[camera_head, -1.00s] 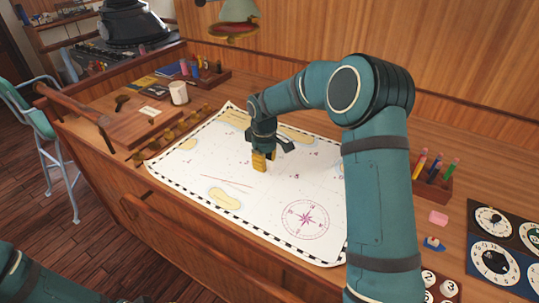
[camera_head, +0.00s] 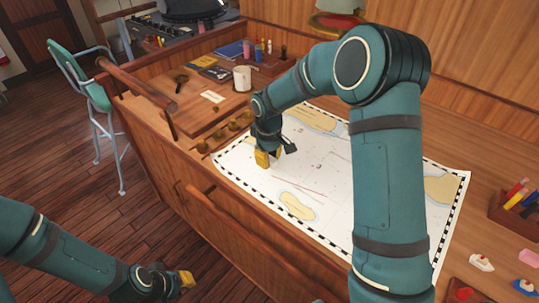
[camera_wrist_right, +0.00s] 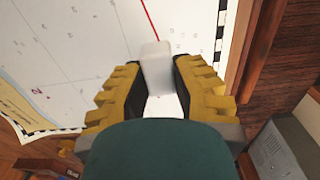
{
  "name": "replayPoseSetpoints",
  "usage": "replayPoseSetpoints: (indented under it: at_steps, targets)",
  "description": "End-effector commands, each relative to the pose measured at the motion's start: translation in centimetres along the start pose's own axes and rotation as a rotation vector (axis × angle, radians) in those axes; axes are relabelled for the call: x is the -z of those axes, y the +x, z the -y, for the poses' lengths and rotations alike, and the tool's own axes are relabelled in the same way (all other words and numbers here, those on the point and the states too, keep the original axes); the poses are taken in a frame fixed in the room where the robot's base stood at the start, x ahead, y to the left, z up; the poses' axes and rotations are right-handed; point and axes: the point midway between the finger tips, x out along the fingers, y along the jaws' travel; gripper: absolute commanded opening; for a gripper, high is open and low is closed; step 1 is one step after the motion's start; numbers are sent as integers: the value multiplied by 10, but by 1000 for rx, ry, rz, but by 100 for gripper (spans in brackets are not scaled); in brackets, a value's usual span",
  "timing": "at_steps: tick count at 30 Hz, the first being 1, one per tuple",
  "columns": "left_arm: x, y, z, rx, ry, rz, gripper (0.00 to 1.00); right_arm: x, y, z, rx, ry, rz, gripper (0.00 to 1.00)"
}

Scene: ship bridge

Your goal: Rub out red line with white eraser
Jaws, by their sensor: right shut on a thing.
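My right gripper (camera_head: 268,157) is over the left part of the white chart (camera_head: 330,215), its fingers pointing down. In the right wrist view, the gripper (camera_wrist_right: 158,82) is shut on a white eraser (camera_wrist_right: 157,65), which stands out between the yellow fingers. A thin red line (camera_wrist_right: 151,18) runs down the chart to the eraser's far end. I cannot tell whether the eraser touches the paper. In the head view the red line (camera_head: 298,191) lies right of the gripper, and the eraser is hidden. My left gripper (camera_head: 186,281) is low at the bottom left, away from the desk.
A row of brass-coloured knobs (camera_head: 220,134) lines the chart's left edge. A white mug (camera_head: 242,78) stands behind it. A pen holder (camera_head: 515,208), a pink block (camera_head: 529,257) and small model boats (camera_head: 481,262) are at the right. The desk's raised front edge is near the gripper.

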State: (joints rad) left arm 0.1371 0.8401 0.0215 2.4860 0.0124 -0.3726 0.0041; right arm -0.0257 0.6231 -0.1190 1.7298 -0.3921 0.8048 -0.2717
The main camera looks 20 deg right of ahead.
Motion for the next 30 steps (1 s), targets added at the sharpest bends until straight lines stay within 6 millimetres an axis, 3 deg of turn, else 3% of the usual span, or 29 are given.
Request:
replayPoseSetpoints:
  at_steps: [14, 30]
  targets:
    - [-7, 34, 11, 5, 2, 7, 21, -2, 47, 0, 0, -1, 1, 0]
    - [-8, 32, 11, 4, 3, 10, 21, -75, 40, -18, 0, 1, 1, 0]
